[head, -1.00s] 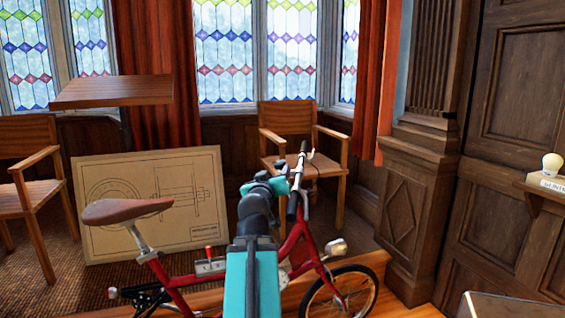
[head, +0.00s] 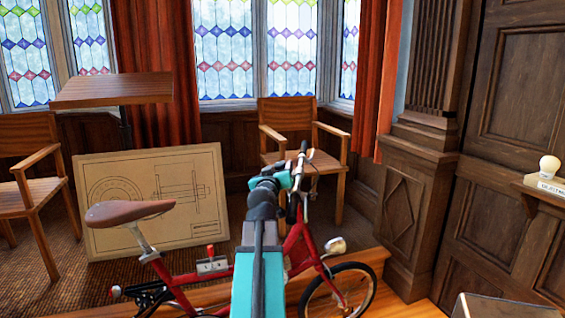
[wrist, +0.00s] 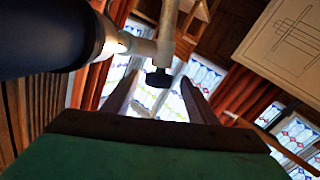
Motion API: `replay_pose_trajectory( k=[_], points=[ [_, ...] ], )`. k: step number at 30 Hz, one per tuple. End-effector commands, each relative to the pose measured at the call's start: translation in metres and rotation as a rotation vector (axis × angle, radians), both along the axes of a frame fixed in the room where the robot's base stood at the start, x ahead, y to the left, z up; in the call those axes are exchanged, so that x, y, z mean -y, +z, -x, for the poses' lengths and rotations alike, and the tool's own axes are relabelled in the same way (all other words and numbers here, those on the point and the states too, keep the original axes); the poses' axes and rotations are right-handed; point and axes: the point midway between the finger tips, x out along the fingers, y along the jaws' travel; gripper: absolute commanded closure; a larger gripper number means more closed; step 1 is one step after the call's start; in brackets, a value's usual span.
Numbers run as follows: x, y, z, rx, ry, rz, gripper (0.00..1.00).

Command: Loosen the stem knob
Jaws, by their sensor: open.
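The stem knob (wrist: 158,78) is a small black knob under a silver clamp on the metal stem (wrist: 166,35) in the wrist view. My gripper (wrist: 161,82) is open, its two fingers pointing toward the knob, which shows between the fingertips. I cannot tell whether either finger touches it. In the head view the red bicycle (head: 330,262) stands upright, its handlebar (head: 301,160) at the top. My teal arm reaches to the stem there and hides the knob and most of my gripper.
A thick dark cylinder (wrist: 45,35) lies close at the left of the wrist view. A brown saddle (head: 128,212) is left of my arm. Behind stand a wooden chair (head: 285,115), a drawing board (head: 115,240) and a small table (head: 112,90). A dark wooden pillar (head: 405,215) is at right.

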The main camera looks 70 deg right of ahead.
Motion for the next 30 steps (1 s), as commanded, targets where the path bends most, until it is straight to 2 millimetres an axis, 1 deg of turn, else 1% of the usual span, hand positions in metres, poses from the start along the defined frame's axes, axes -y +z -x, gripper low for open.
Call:
replay_pose_trajectory(
  k=[1,3,12,18,24,30],
  points=[
    [0.007,0.001,-0.001,0.0,0.0,-0.001,0.47],
    [0.014,0.001,-0.003,0.0,0.0,-0.001,0.47],
    [0.041,0.001,-0.008,0.0,0.0,-0.001,0.47],
    [0.055,0.001,-0.01,0.0,-0.001,-0.001,0.47],
    [0.062,0.001,-0.011,0.0,-0.001,0.0,0.47],
    [0.062,0.0,-0.011,0.0,-0.001,0.0,0.47]
  ],
)
